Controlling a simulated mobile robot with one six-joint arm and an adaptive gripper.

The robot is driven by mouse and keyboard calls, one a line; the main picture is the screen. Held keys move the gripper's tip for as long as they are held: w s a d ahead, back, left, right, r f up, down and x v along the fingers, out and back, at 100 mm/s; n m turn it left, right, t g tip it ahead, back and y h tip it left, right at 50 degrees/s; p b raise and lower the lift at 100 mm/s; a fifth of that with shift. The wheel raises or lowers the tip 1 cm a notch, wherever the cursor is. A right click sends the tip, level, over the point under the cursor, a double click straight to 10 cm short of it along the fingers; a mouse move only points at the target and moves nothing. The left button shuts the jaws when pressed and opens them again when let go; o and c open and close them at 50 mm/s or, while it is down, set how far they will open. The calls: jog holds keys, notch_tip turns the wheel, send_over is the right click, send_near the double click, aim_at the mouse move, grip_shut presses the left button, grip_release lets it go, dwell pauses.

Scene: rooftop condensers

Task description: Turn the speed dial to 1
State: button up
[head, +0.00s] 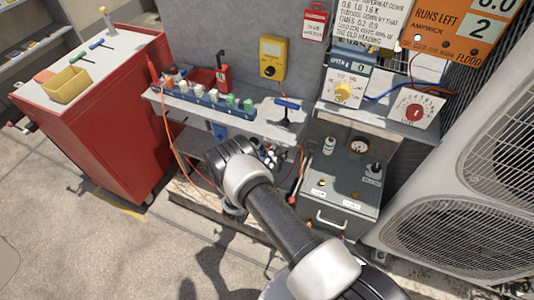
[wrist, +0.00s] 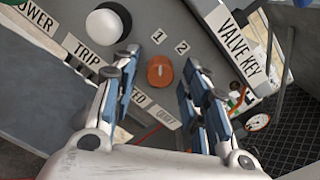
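The speed dial is a small orange-red knob (wrist: 160,71) on a grey panel (wrist: 215,75) in the wrist view. The speed label is partly hidden by a finger. My gripper (wrist: 162,75) is open, with one finger on each side of the knob in the picture; I see no contact. In the head view my gripper (head: 271,156) is small, and the dial cannot be made out.
A white round knob (wrist: 108,23) sits near the left finger, by the POWER and TRIP labels. A VALVE KEY label (wrist: 238,43) is at right. In the head view a grey shelf (head: 255,128), a grey cabinet (head: 345,190) and a red cart (head: 110,120) surround the arm.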

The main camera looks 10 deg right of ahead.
jog(key=shift+s, duration=0.1)
jog(key=v, duration=1.2)
dwell(0.4)
